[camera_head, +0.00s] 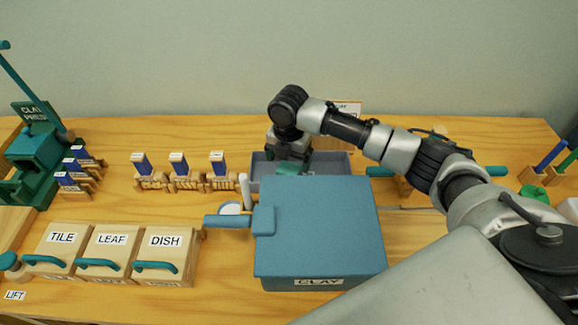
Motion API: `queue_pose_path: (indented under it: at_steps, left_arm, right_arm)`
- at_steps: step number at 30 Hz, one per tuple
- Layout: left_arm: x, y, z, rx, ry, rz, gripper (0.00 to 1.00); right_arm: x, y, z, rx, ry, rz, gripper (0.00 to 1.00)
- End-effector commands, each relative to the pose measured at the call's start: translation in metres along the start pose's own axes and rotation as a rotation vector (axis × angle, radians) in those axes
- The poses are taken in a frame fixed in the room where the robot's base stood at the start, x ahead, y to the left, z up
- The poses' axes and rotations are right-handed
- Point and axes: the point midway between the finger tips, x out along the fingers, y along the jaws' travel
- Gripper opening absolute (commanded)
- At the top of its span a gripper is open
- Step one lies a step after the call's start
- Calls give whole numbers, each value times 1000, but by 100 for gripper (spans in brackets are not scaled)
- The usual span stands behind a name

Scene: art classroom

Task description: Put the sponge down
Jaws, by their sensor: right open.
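My right gripper (289,157) reaches in from the right and points down at the grey tray (338,161) behind the blue clay box. It is open. A small green piece, which looks like the sponge (288,171), shows just below the fingers, at the tray's left part. The box and gripper hide part of it, so I cannot tell whether it still touches a finger. My left gripper is out of view.
The blue CLAY box (318,225) with a side handle stands in front of the tray. Lidded TILE, LEAF and DISH boxes (165,240) are at the left front. Blue-topped stamps (180,165) stand behind them, and a green clay press (35,150) at far left.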

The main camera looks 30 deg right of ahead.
Motion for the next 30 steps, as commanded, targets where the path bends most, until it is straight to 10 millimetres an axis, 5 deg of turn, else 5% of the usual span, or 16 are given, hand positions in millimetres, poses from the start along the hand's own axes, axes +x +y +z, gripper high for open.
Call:
queue_pose_path:
  at_steps: [6,12,30]
  left_arm:
    - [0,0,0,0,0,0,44]
    - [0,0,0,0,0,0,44]
    - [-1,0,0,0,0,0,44]
  right_arm:
    - [-49,0,1,0,-3,2,88]
    - [-75,0,0,0,-1,0,88]
    - [-82,0,0,0,0,-1,88]
